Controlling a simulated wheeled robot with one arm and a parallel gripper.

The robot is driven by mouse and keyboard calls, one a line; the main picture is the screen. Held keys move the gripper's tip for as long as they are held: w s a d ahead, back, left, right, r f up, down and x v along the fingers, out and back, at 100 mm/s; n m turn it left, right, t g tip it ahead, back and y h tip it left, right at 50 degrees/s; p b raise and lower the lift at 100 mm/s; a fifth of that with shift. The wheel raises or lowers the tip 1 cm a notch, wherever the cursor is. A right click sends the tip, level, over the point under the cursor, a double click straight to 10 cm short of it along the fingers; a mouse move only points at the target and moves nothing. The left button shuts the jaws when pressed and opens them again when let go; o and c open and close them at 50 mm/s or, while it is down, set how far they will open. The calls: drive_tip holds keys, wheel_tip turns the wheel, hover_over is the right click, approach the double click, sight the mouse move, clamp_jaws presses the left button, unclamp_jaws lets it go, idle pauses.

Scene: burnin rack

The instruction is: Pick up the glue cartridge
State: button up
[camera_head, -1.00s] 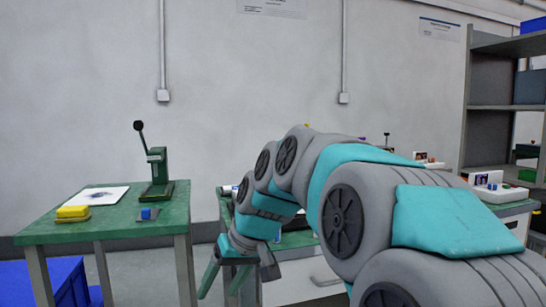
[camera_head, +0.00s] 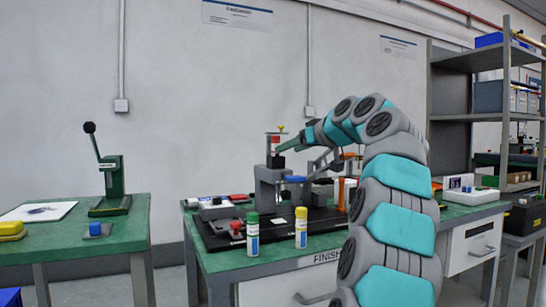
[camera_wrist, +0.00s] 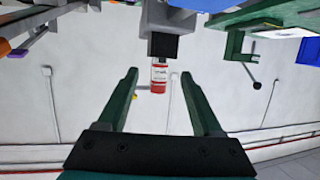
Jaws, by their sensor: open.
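A small red-and-white cylinder (camera_head: 275,139), which looks like the glue cartridge, stands upright on the dark top of a grey fixture (camera_head: 268,185) on the right-hand bench. In the wrist view, which is upside down, the cylinder (camera_wrist: 158,76) shows against the black block of the fixture. My gripper (camera_head: 287,146) is open and empty, reaching left toward it at about its height. In the wrist view the cylinder appears between the green fingertips of my gripper (camera_wrist: 160,73), without visible contact; its exact depth is unclear.
A green-capped bottle (camera_head: 252,234) and a yellow-capped bottle (camera_head: 301,228) stand at the bench's front. A black tray (camera_head: 222,240) holds the fixture and a red knob. A left table (camera_head: 80,240) carries a green press (camera_head: 112,185). Shelves (camera_head: 440,100) stand at right.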

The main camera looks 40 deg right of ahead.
drive_tip(key=x, duration=0.3)
drive_tip(key=shift+w+d+r+p, duration=0.1)
drive_tip(key=shift+w+r+p, duration=0.05)
drive_tip(key=shift+r+p, duration=0.2)
drive_tip(key=shift+r+p+x, duration=0.2)
drive_tip(key=shift+p+x, duration=0.05)
drive_tip(key=shift+x, duration=0.9)
drive_tip(key=shift+r+p+x, duration=0.15)
drive_tip(key=shift+p+x, duration=0.05)
drive_tip(key=shift+x, duration=0.95)
clamp_jaws()
